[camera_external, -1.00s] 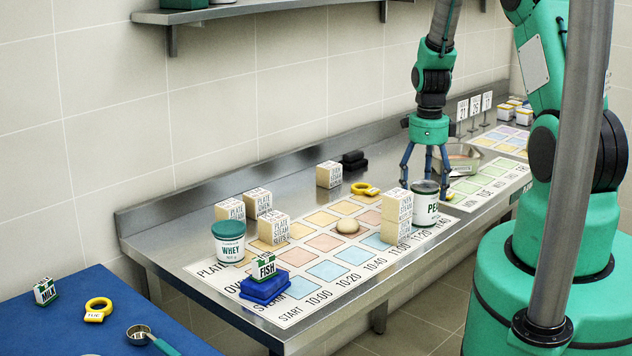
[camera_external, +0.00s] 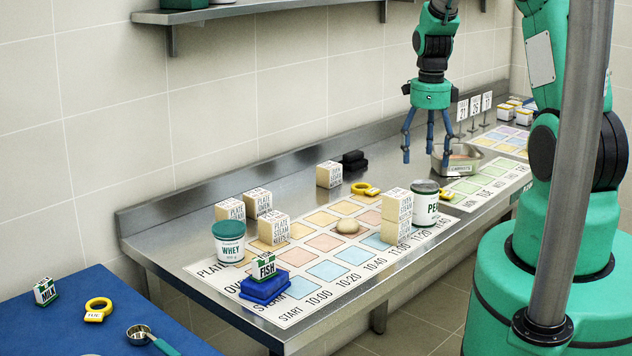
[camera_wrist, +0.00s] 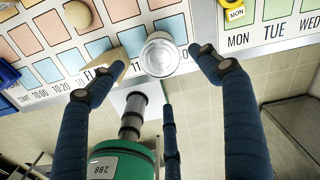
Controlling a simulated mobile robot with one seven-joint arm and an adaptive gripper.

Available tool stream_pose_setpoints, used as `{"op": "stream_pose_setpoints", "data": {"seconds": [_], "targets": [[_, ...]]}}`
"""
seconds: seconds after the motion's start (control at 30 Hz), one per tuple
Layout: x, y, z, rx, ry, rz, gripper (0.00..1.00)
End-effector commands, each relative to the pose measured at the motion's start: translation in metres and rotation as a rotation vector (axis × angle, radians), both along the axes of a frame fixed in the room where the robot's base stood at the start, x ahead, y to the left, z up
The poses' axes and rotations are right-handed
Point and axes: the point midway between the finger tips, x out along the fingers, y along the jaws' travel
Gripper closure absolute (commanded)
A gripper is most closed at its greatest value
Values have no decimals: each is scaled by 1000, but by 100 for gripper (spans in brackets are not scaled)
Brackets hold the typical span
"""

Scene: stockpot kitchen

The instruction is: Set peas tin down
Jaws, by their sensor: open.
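The peas tin (camera_external: 425,204), white with a dark lid, stands upright on the steel counter (camera_external: 285,180), at the right end of the printed time chart, beside a stack of cream blocks (camera_external: 396,214). In the wrist view the tin's round top (camera_wrist: 160,56) shows between my spread fingers. My gripper (camera_external: 424,155) hangs above the tin, open and empty, with its blue fingers pointing down and clear of it. In the wrist view my gripper (camera_wrist: 160,75) holds nothing.
More cream blocks (camera_external: 274,229), a whey tub (camera_external: 229,241) and a fish box on a blue block (camera_external: 265,278) stand at the left. A bun (camera_external: 347,226) lies on the chart. A yellow ring tag (camera_external: 366,189) and a metal tray (camera_external: 458,158) are behind. A wall shelf (camera_external: 270,8) is above.

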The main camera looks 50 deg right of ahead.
Motion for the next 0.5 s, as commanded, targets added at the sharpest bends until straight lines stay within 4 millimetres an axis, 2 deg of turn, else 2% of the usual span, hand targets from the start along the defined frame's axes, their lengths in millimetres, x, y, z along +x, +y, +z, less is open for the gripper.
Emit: {"op": "stream_pose_setpoints", "data": {"seconds": [0.2,0.5], "targets": [[1,0,25,-1,-2,0,24],[0,0,34,0,0,0,24]]}}
